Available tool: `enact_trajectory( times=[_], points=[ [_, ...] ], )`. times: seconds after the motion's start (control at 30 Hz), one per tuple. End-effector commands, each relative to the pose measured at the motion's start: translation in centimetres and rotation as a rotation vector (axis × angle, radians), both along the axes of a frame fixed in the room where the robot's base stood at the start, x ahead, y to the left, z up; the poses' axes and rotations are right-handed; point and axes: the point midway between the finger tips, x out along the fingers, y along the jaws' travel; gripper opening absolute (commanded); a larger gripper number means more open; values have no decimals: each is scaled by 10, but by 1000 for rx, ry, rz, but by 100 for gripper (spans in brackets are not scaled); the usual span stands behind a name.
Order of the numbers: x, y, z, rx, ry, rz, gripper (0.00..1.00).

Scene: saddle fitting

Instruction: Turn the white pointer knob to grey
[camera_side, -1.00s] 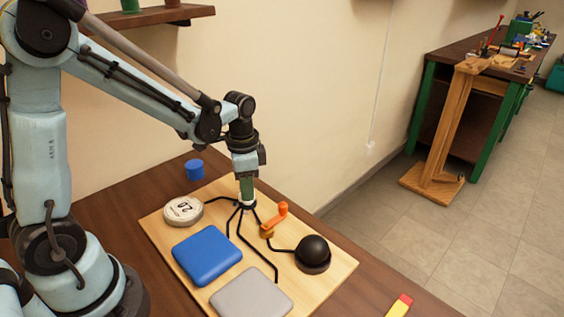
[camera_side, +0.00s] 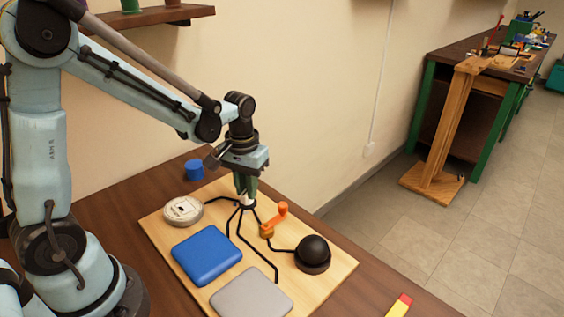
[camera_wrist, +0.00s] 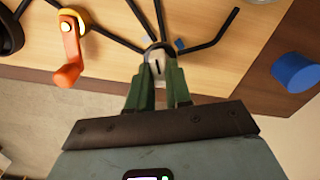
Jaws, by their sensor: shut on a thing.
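The white pointer knob (camera_wrist: 157,62) is between the green fingers of my gripper (camera_wrist: 158,75) in the wrist view, with a dark line on its top. Black tracks lead out from it over the wooden board (camera_side: 325,281). In the side view my gripper (camera_side: 246,196) is down at the knob and shut on it, hiding most of it. The board carries a blue pad (camera_side: 207,254) and a grey pad (camera_side: 252,294) at the front, a round white dial (camera_side: 184,210) at left and a black dome (camera_side: 313,252) at right.
An orange crank (camera_side: 275,220) stands close to the right of my gripper; it also shows in the wrist view (camera_wrist: 69,50). A blue cylinder (camera_side: 194,169) stands on the table behind the board. A red and yellow object (camera_side: 399,306) lies at the front right edge.

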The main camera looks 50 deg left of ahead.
Motion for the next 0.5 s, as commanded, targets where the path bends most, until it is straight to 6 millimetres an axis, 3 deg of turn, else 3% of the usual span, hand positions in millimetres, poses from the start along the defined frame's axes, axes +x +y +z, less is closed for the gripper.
enact_trajectory(
  times=[0.5],
  points=[
    [0,0,0,0,-1,295,0]
  ],
)
